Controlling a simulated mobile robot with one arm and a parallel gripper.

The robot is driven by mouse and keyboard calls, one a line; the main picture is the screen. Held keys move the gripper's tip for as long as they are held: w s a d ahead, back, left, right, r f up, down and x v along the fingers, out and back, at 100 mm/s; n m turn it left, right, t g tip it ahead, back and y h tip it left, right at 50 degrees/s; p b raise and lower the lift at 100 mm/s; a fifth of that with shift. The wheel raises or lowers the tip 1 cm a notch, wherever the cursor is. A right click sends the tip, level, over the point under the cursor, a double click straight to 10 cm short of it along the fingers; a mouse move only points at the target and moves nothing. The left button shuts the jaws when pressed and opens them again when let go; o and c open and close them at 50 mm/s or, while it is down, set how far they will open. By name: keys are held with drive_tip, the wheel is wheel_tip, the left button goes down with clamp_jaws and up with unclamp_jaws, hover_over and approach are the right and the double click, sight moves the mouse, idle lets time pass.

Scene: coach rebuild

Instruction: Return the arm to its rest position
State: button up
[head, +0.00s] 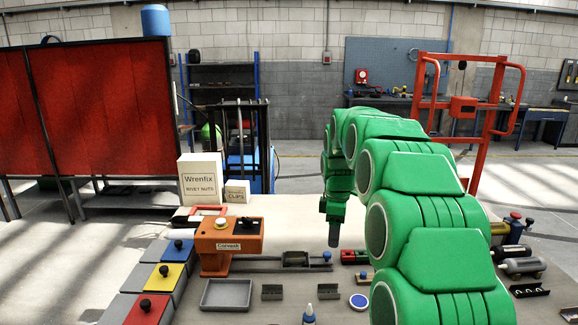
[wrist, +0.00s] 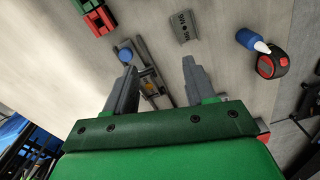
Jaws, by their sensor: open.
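My green arm rises from the lower right of the head view, bends over at the top and hangs down over the bench. My gripper (head: 333,236) points down above the bench, right of the orange Corvesk machine (head: 230,238). In the wrist view my gripper (wrist: 158,82) shows two grey fingers standing apart with nothing held between them. The bench top (wrist: 220,60) lies some way beyond the fingertips. In the head view the fingers partly overlap each other, and the wrist hides part of the bench behind it.
Wrenfix boxes (head: 201,180) stand at the back left. Cylinders (head: 522,266) lie at the right. The bench's back middle is clear.

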drive_tip(key=s+r+m, duration=0.2)
drive_tip(key=s+m, duration=0.2)
drive_tip(key=s, duration=0.8)
drive_tip(key=s+r+m, duration=0.3)
drive_tip(key=s+m, duration=0.1)
drive_tip(key=s, duration=0.8)
drive_tip(key=s+d+f+m, duration=0.1)
drive_tip(key=s+f+m, duration=0.1)
drive_tip(key=s, duration=1)
drive_tip(key=s+f+m+g, duration=0.1)
drive_tip(key=s+f+m, duration=0.2)
drive_tip(key=s, duration=0.8)
drive_tip(key=shift+s+d+f+m+g, duration=0.2)
drive_tip(key=shift+s+d+m+g, duration=0.15)
drive_tip(key=shift+m, duration=0.85)
